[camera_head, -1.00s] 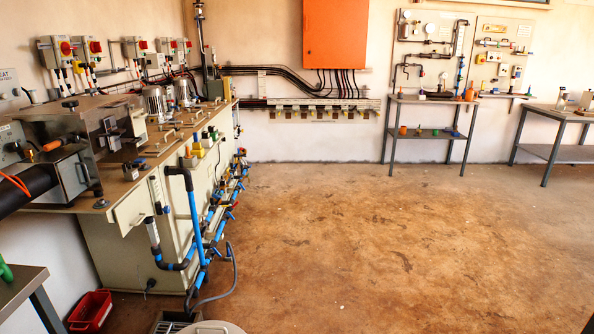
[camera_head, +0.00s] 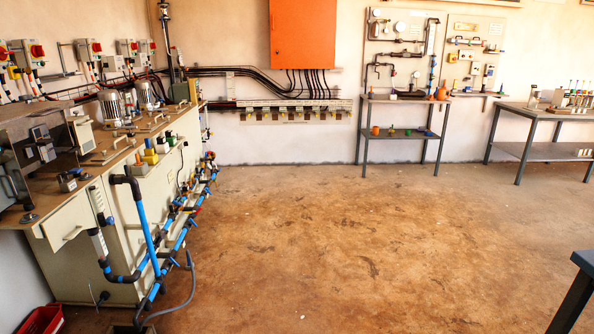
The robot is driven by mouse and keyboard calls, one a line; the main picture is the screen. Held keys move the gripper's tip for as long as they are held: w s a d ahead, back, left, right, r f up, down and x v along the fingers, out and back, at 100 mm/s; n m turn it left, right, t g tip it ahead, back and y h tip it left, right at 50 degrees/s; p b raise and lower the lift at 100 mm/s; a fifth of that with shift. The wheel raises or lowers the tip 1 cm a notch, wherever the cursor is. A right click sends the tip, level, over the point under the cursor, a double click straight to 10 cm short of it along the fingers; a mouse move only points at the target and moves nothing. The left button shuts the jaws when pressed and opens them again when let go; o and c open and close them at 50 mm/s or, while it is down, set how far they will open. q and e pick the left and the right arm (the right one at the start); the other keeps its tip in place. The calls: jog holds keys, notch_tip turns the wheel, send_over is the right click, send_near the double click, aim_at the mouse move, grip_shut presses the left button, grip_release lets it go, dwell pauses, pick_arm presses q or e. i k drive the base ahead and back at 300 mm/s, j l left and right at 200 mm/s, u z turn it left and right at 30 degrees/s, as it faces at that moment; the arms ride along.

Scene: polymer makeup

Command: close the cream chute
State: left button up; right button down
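A long cream machine (camera_head: 75,268) with a wooden top stands along the left wall. At its near end a cream box-like part with a small handle (camera_head: 73,233) sticks out below the top. It may be the chute, but I cannot tell for sure, nor whether it is open. Neither of my grippers is in view.
Blue and black pipes (camera_head: 148,235) run along the machine's front, with a grey hose on the floor. A red bin (camera_head: 42,320) is at the bottom left. A dark table corner (camera_head: 584,262) is at the right edge. The brown floor (camera_head: 340,260) is clear.

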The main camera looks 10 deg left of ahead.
aim_at(82, 129)
jog(key=i+l+z, duration=0.2)
jog(key=i+l, duration=0.35)
jog(key=i, duration=0.2)
jog(key=i+u, duration=0.25)
jog(key=i, duration=0.25)
jog(key=i+l+u, duration=0.25)
jog(key=i, duration=0.25)
jog(key=i+u, duration=0.35)
jog(key=i, duration=0.8)
jog(key=i+u, duration=0.4)
jog(key=i+l+u, duration=0.15)
jog(key=i+u, duration=0.45)
jog(key=u, duration=0.15)
jog(key=i+u, duration=0.25)
jog(key=u, duration=0.15)
jog(key=i+l+u, duration=0.1)
jog(key=u, duration=0.25)
jog(key=i+u, duration=0.45)
jog(key=u, duration=0.25)
jog(key=i+l+u, duration=0.15)
jog(key=u, duration=0.2)
jog(key=i+l, duration=0.05)
